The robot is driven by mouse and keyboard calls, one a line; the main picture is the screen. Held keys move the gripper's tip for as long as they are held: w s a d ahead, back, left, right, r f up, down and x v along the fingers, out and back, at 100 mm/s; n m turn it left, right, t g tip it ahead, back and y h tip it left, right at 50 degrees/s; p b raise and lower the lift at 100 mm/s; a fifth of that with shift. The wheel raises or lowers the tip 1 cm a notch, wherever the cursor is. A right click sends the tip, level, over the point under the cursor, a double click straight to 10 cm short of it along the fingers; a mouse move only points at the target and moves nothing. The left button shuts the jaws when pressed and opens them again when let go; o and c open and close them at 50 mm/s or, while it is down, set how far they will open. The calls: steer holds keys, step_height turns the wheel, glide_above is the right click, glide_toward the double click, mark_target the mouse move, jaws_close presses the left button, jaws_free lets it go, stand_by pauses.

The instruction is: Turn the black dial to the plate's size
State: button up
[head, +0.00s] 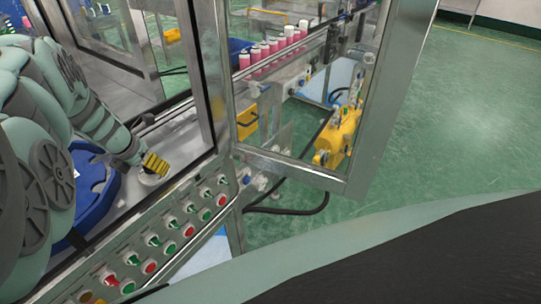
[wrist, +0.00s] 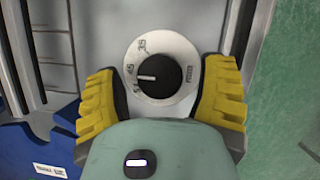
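The black dial (wrist: 160,76) sits on a round white face (wrist: 178,50) in the wrist view. Its white pointer line points left, near the lower left numbers. The printed marks include what looks like 35 at upper left and 45 at left; a lower one is hard to read. My gripper (wrist: 161,84) is open, with one yellow ribbed finger on each side of the dial and a gap to it on both sides. In the head view my gripper (head: 155,164) is low over the machine's deck, by a small white round part (head: 150,178). No plate with a readable size shows.
A blue object (head: 93,188) lies left of my gripper; it also shows in the wrist view (wrist: 30,150). A panel of red and green buttons (head: 160,240) runs along the front edge. A framed glass door (head: 365,160) stands open at right. Pink cans (head: 270,48) stand behind it.

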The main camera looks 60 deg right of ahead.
steer(key=c, duration=1.1)
steer(key=shift+o, duration=0.2)
steer(key=shift+f+m+b, duration=0.15)
steer(key=shift+m+b, duration=0.15)
steer(key=shift+b, duration=0.25)
steer(key=m+b, duration=0.1)
steer(key=b, duration=0.2)
steer(key=shift+w+f+m+g, duration=0.15)
steer(key=shift+m+g, duration=0.25)
steer(key=m+g+b, duration=0.1)
steer(key=m+b, duration=0.2)
steer(key=b, duration=0.1)
steer(key=shift+f+m+b, duration=0.1)
steer(key=shift+m+b, duration=0.2)
steer(key=shift+b, duration=0.05)
steer(key=m+b, duration=0.1)
steer(key=b, duration=0.1)
steer(key=m+g+y+b, duration=0.1)
steer(key=m+b, duration=0.1)
steer(key=shift+r+g+b, duration=0.25)
steer(key=shift+g+b, duration=0.05)
steer(key=shift+b, duration=0.05)
steer(key=shift+r+m+b, duration=0.1)
steer(key=shift+m+b, duration=0.35)
steer(key=shift+m, duration=0.15)
